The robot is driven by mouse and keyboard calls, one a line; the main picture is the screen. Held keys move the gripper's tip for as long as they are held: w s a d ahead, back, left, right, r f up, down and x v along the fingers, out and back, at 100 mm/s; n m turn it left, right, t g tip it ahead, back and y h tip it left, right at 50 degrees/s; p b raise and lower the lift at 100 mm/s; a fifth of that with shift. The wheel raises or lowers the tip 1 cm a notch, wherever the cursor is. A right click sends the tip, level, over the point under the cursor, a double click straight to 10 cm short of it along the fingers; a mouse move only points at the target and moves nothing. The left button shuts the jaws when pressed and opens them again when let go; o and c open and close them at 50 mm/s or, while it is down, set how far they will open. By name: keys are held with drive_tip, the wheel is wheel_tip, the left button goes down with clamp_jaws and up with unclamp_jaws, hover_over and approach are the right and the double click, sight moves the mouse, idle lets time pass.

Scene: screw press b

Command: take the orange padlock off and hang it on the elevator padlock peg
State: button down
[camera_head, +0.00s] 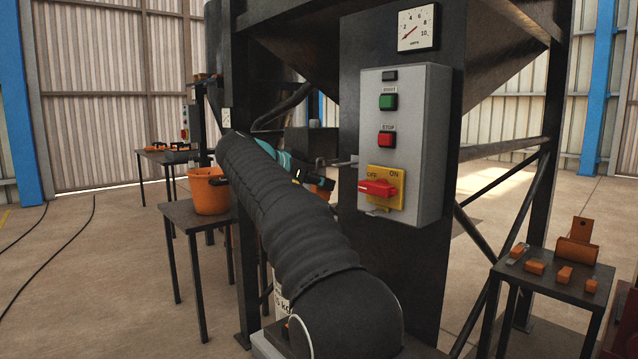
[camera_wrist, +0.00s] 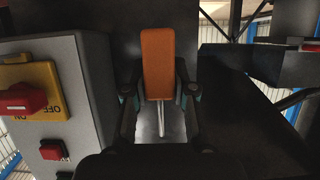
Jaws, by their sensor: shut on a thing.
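The orange padlock (camera_wrist: 158,62) is between the fingers of my gripper (camera_wrist: 160,95) in the wrist view, and my gripper is shut on it. A thin pale metal part, seemingly its shackle (camera_wrist: 161,118), extends from the body. In the head view the padlock (camera_head: 322,183) shows just beyond my arm, at the left edge of the dark panel. A short grey peg (camera_head: 345,162) sticks out beside it, left of the control box. I cannot tell whether the shackle is around the peg. My fingers are mostly hidden behind my arm in the head view.
The grey control box (camera_head: 438,150) carries a red handle (camera_head: 378,188) on a yellow plate, with no padlock visible there. An orange bucket (camera_head: 208,192) stands on a small table at left. A side table (camera_head: 545,280) with orange parts stands at right. Dark frame posts surround the panel.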

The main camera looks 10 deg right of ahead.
drive_tip(key=shift+w+d, duration=0.15)
drive_tip(key=shift+d, duration=0.1)
idle(0.6)
drive_tip(key=shift+w+d+p, duration=0.35)
drive_tip(key=shift+w+d, duration=0.3)
drive_tip(key=shift+d, duration=0.35)
drive_tip(key=shift+w+d, duration=0.25)
drive_tip(key=shift+d, duration=0.15)
idle(0.7)
drive_tip(key=shift+w+d, duration=0.2)
drive_tip(key=shift+d, duration=0.05)
drive_tip(key=shift+f+b, duration=0.55)
drive_tip(key=shift+f, duration=0.15)
idle(0.6)
drive_tip(key=c, duration=0.9)
unclamp_jaws()
